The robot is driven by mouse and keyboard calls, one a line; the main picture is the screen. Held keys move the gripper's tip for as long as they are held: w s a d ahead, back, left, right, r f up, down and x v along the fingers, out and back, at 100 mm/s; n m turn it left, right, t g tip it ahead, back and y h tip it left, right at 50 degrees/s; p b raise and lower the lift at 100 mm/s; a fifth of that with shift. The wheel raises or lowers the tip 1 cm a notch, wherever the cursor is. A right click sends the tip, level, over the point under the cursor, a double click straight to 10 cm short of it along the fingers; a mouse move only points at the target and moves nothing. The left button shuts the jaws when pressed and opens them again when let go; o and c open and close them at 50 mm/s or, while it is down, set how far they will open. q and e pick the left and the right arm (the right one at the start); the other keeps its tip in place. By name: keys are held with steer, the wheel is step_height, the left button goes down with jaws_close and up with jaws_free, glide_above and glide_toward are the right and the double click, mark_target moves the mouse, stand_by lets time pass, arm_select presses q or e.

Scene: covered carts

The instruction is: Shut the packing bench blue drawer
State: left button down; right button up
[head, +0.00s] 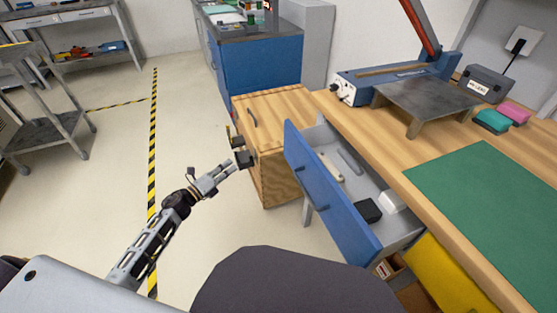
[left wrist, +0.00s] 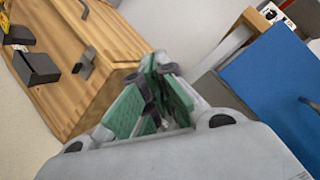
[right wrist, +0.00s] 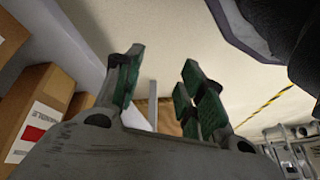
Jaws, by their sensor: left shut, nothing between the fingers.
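The blue drawer (head: 325,200) of the packing bench (head: 362,128) stands pulled out in the head view, its blue front facing left. Its grey tray shows a black box, a white box and other small items. The blue front also shows at the right of the left wrist view (left wrist: 265,80), with a dark handle at the edge. My left gripper (head: 232,166) is shut and empty, left of the drawer front and apart from it, beside a wooden cabinet. My right gripper (right wrist: 158,82) is open and empty in the right wrist view; the head view does not show it.
The wooden cabinet (head: 275,178) with dark fittings stands just beyond my left gripper. A yellow bin (head: 447,275) and cardboard boxes (right wrist: 45,105) are under the bench. A green mat (head: 490,190) lies on top. Open floor (head: 110,170) is at left.

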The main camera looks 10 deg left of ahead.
mark_target(288, 151)
arm_select(q)
steer(key=s+d+r+m+g+h+b, duration=0.2)
steer(key=d+r+m+g+h+b, duration=0.1)
steer(key=m, duration=0.5)
steer(key=s+d+r+m+g+h+b, duration=0.3)
steer(key=r+m, duration=0.3)
steer(key=m, duration=0.3)
steer(key=shift+s+d+r+h, duration=0.25)
steer(key=shift+s+d+h, duration=0.1)
steer(key=shift+d, duration=0.45)
arm_select(e)
steer(key=a+r+t+y, duration=0.1)
steer(key=a+r, duration=0.3)
steer(key=r, duration=0.4)
steer(key=shift+w+r, duration=0.2)
steer(key=shift+w, duration=0.2)
arm_select(q)
steer(key=shift+w+d, duration=0.1)
steer(key=shift+d, duration=0.05)
